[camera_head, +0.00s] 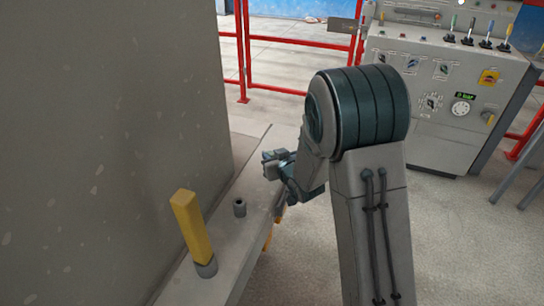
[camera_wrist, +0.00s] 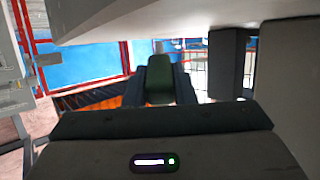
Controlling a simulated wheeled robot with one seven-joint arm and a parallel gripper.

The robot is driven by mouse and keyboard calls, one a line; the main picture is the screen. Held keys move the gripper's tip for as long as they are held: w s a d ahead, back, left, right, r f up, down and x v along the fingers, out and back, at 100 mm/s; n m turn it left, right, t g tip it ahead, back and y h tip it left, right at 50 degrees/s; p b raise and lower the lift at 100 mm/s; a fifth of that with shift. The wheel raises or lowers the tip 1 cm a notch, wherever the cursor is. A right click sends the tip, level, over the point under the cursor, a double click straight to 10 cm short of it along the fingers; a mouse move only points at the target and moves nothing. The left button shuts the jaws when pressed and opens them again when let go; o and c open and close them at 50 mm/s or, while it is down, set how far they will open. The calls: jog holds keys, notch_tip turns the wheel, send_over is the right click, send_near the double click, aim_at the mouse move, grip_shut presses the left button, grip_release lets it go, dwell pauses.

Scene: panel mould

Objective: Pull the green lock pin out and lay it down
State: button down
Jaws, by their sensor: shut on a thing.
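A dark green lock pin (camera_wrist: 159,82) shows in the wrist view between the two dark fingers of my gripper (camera_wrist: 161,88). The fingers are shut on it. In the head view my gripper (camera_head: 272,163) is beside the far part of the grey ledge (camera_head: 225,243); I cannot make out the green pin there.
A yellow peg (camera_head: 192,227) stands slightly tilted in a round socket at the ledge's near end. A tall grey panel (camera_head: 105,150) rises left of the ledge. A control console (camera_head: 440,100) stands behind at right, near red railings (camera_head: 290,42). Floor right of the ledge is clear.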

jog(key=c, duration=1.1)
grip_release()
jog(key=b+v, duration=0.7)
jog(key=v, duration=0.6)
jog(key=shift+s+d, duration=0.15)
jog(key=shift+s, duration=0.2)
